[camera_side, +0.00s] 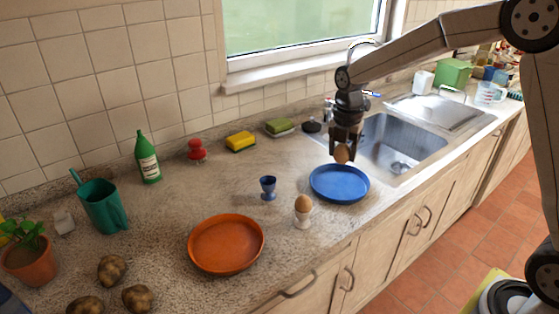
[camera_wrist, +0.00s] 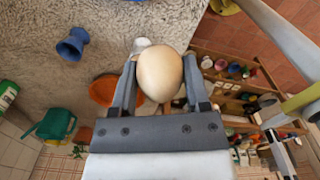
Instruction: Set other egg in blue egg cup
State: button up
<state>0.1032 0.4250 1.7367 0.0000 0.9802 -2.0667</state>
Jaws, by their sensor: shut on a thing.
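My gripper (camera_side: 343,156) is shut on a brown egg (camera_side: 341,153), held above the blue plate (camera_side: 339,184) in the side view. In the wrist view the egg (camera_wrist: 160,73) sits between my two fingers (camera_wrist: 158,85). The blue egg cup (camera_side: 268,187) stands upright and empty on the counter, left of the plate; it also shows in the wrist view (camera_wrist: 73,44). Another brown egg (camera_side: 303,204) sits in a white egg cup (camera_side: 303,220) in front of the blue cup. In the wrist view that white cup is mostly hidden behind the held egg.
An orange plate (camera_side: 226,243) lies left of the white cup. The sink (camera_side: 403,143) is at the right. Counter around the blue cup is clear.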

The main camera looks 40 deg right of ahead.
jog(key=w+a+f, duration=0.1)
jog(key=w+a, duration=0.2)
jog(key=w, duration=0.1)
jog(key=w+a+f, duration=0.2)
jog(key=w+a, duration=0.1)
jog(key=w, duration=0.2)
jog(key=w+a+f, duration=0.1)
jog(key=w+a, duration=0.3)
jog(key=shift+w+f, duration=0.35)
jog(key=shift+w, duration=0.05)
jog(key=shift+w+a+f, duration=0.45)
jog(key=shift+w+a, duration=0.1)
jog(key=shift+w, duration=0.25)
jog(key=shift+f, duration=0.1)
jog(key=shift+f, duration=1)
jog(key=shift+f, duration=1.6)
dwell(1.9)
jog(key=o, duration=0.8)
